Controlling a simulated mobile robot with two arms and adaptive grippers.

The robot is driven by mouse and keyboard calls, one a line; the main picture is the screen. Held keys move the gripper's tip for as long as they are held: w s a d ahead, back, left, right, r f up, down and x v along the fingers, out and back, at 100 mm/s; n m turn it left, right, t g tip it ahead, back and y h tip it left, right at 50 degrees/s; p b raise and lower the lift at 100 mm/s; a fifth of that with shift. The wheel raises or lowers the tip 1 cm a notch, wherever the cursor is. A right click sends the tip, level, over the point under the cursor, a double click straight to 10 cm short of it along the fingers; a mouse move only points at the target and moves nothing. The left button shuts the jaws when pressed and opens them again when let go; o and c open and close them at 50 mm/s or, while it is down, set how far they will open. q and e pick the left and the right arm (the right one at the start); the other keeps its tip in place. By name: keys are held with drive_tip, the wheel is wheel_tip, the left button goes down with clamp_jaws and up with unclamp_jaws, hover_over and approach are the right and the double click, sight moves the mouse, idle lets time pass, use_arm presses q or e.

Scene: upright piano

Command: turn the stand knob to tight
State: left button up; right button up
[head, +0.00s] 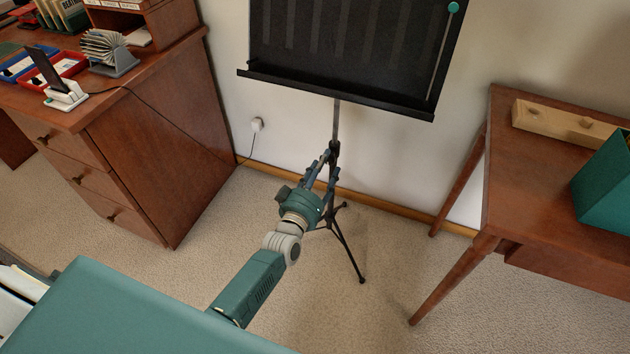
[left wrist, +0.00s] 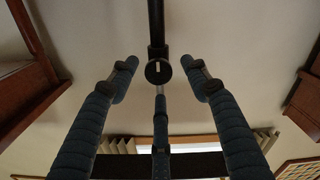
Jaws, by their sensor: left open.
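The black music stand (head: 337,110) stands upright by the wall, its desk at the top and its tripod legs on the carpet. In the left wrist view, its stand knob (left wrist: 159,72) is a round black disc with a short pale mark, about upright in the picture, on the dark pole (left wrist: 156,25). My left gripper (head: 330,156) is at the pole below the desk. In the left wrist view its two blue padded fingers (left wrist: 159,64) are open, one on each side of the knob, with gaps on both sides. In the head view I cannot make out the knob behind the gripper.
A wooden desk (head: 160,150) with drawers stands at the left. A small wooden table (head: 510,190) with a pale wooden box (head: 560,122) and a teal object (head: 608,185) stands at the right. A cable runs to a wall socket (head: 257,125). Carpet around the stand is clear.

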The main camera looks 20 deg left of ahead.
use_arm(q)
drive_tip(key=s, duration=1)
drive_tip(key=shift+s+a, duration=0.15)
drive_tip(key=shift+a, duration=0.15)
